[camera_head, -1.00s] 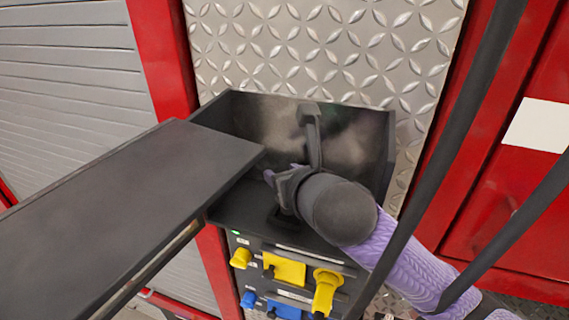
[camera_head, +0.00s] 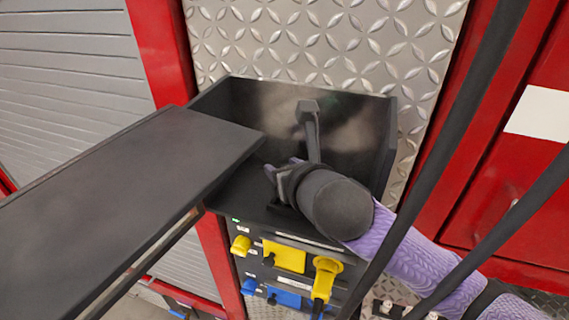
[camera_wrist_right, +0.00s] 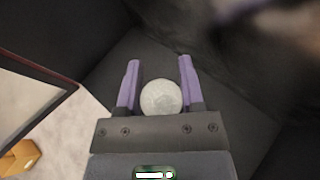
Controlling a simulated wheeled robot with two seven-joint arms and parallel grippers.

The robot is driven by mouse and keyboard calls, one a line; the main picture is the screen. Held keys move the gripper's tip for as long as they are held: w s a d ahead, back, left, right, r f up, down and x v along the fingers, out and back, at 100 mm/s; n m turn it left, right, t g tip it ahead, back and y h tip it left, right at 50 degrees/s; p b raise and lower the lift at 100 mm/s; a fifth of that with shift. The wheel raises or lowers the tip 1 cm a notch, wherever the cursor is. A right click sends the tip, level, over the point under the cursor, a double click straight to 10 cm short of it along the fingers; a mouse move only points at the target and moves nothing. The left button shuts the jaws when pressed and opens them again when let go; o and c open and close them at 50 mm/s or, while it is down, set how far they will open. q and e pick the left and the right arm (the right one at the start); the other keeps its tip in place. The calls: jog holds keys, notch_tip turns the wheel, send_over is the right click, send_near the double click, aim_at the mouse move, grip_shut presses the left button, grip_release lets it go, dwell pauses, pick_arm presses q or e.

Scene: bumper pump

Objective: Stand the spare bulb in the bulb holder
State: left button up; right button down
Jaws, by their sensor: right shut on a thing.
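My right gripper (camera_head: 283,165) reaches from the right into an open black box on the panel unit (camera_head: 255,105). In the right wrist view, its two purple fingers (camera_wrist_right: 160,78) stand on either side of a pale, round thing, the spare bulb (camera_wrist_right: 160,99). The gripper is shut on the bulb, with its rounded end facing the camera. Dark surfaces of the box lie beyond the fingers. In the head view the bulb is hidden by my wrist. I cannot make out the bulb holder in either view. My left gripper is not in view.
A large dark flat panel (camera_head: 120,205) juts out left of the box. Yellow sockets (camera_head: 285,257) and blue sockets (camera_head: 284,298) line the front below. Black bands (camera_head: 455,145) cross the right side. Tread-plate wall (camera_head: 330,40) stands behind.

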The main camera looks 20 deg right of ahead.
jog(key=shift+f, duration=0.15)
dwell(0.5)
grip_release()
dwell(0.4)
